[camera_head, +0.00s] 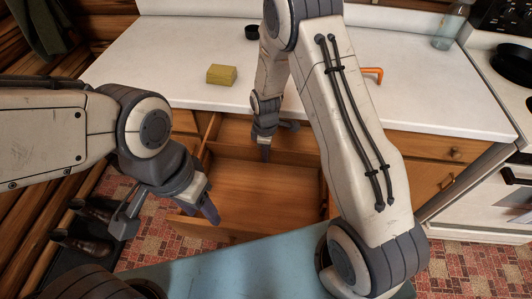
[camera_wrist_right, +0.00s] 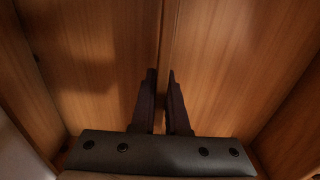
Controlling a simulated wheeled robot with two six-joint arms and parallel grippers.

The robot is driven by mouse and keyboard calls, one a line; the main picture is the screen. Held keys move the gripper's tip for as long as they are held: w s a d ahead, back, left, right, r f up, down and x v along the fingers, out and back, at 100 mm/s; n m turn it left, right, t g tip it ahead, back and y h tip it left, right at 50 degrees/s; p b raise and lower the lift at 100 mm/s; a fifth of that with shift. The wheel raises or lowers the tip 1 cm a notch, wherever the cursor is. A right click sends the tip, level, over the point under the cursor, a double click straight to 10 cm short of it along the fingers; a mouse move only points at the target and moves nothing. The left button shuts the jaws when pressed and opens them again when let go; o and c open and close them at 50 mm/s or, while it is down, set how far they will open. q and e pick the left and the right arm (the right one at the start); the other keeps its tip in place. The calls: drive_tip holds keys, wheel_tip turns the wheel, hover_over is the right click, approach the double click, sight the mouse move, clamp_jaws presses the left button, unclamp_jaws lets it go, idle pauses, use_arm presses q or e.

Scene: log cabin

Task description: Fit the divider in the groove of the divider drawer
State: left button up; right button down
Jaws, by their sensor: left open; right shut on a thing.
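The divider drawer (camera_head: 200,227) is pulled out below the white counter, its wooden inside open to view. My right gripper (camera_head: 265,155) reaches down into it, shut on the divider (camera_head: 295,160), a thin wooden board that appears to stand across the drawer. In the right wrist view my gripper fingers (camera_wrist_right: 161,78) pinch the thin top edge of the divider (camera_wrist_right: 165,40), with drawer surfaces on both sides. The groove and the divider's lower edge are hidden, so I cannot tell whether it is seated. My left gripper (camera_head: 167,216) is open and empty near the drawer's front left corner.
On the white counter (camera_head: 150,60) are a yellow sponge (camera_head: 221,75), a black round object (camera_head: 252,32), an orange handle (camera_head: 373,74) and a glass bottle (camera_head: 450,28). A stove (camera_head: 500,190) is at right. Dark shoes (camera_head: 80,245) are at lower left.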

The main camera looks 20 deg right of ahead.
drive_tip(key=shift+f+b, duration=0.45)
drive_tip(key=shift+f, duration=0.35)
drive_tip(key=c, duration=0.8)
unclamp_jaws()
drive_tip(key=shift+c, duration=0.2)
drive_tip(key=shift+r, duration=0.15)
wheel_tip(320, 180, up, 10)
drive_tip(key=shift+r, duration=0.1)
